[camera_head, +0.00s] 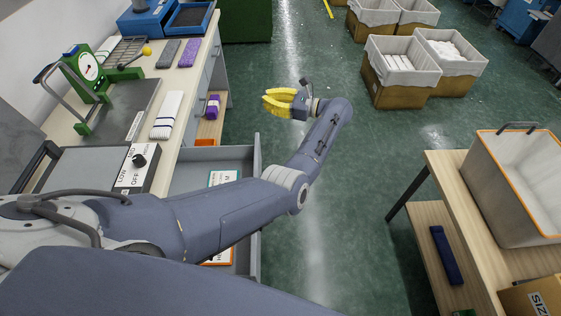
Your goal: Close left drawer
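The grey drawer (195,172) stands pulled out from the workbench, at the lower left of the head view. Its front panel and outer edge face the aisle on the right. Flat cards (222,177) with coloured borders lie inside it. My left arm crosses over the drawer and hides its middle. My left gripper (266,98), with yellow fingers, is beyond the drawer's far end, over the green floor, apart from the drawer. Its fingers point left and hold nothing visible; how far they are spread is unclear. My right gripper is not in view.
A wooden shelf unit (447,170) with a lined bin (492,185) stands at right. Lined crates (400,95) stand at the back. The aisle between is clear.

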